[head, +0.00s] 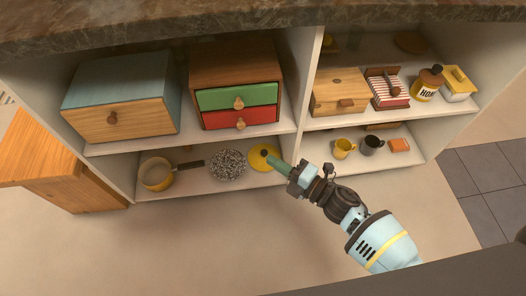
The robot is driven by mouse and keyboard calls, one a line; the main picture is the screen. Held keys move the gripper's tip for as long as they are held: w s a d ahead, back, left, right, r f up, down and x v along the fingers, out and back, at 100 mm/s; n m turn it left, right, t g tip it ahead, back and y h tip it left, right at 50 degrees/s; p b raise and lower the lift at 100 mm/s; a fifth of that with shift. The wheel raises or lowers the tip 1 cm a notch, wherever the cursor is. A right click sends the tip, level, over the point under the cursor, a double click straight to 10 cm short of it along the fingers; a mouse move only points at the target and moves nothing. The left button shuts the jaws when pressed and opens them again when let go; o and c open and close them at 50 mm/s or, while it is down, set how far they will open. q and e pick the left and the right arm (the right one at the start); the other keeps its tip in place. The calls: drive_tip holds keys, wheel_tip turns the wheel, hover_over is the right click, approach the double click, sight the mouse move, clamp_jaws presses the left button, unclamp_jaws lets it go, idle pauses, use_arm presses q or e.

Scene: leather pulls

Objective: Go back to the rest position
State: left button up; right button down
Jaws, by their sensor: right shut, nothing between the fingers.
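My right gripper (268,157) reaches in from the lower right, in front of the lower shelf of the open cabinet. Its green fingers are shut with nothing between them. Their tips overlap a yellow round thing (258,151) on that shelf in the picture; I cannot tell whether they touch it. My left gripper is not in view.
The upper shelf holds a blue box with a wooden drawer (110,121), a box with green (220,97) and red (222,119) drawers, a wooden box (325,103) and a honey jar (427,84). Below stand a pan (156,176) and mugs (343,150). The floor (190,240) is clear.

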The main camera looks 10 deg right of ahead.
drive_tip(key=shift+s+d, duration=0.4)
drive_tip(key=shift+d, duration=0.05)
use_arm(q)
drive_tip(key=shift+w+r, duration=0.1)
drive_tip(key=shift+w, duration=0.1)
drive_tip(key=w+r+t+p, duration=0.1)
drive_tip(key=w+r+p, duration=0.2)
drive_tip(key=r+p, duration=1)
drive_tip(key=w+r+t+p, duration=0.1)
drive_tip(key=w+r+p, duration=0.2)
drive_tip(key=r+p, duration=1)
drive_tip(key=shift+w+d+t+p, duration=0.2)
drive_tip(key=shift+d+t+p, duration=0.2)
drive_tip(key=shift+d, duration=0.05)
use_arm(e)
drive_tip(key=s+d+r+m+g+h, duration=0.1)
drive_tip(key=s+d+r+m+h, duration=0.2)
drive_tip(key=s+r+m, duration=0.2)
drive_tip(key=s+d+r+m+g+h, duration=0.1)
drive_tip(key=s+d+r+m+h, duration=0.3)
drive_tip(key=s+m, duration=0.7)
drive_tip(key=s+d+r+m+g+h, duration=0.2)
drive_tip(key=s+r+m, duration=0.4)
drive_tip(key=s, duration=1.3)
drive_tip(key=d+m+h, duration=0.1)
drive_tip(key=m, duration=0.2)
drive_tip(key=shift+d+r+h, duration=0.25)
drive_tip(key=shift+h, duration=0.15)
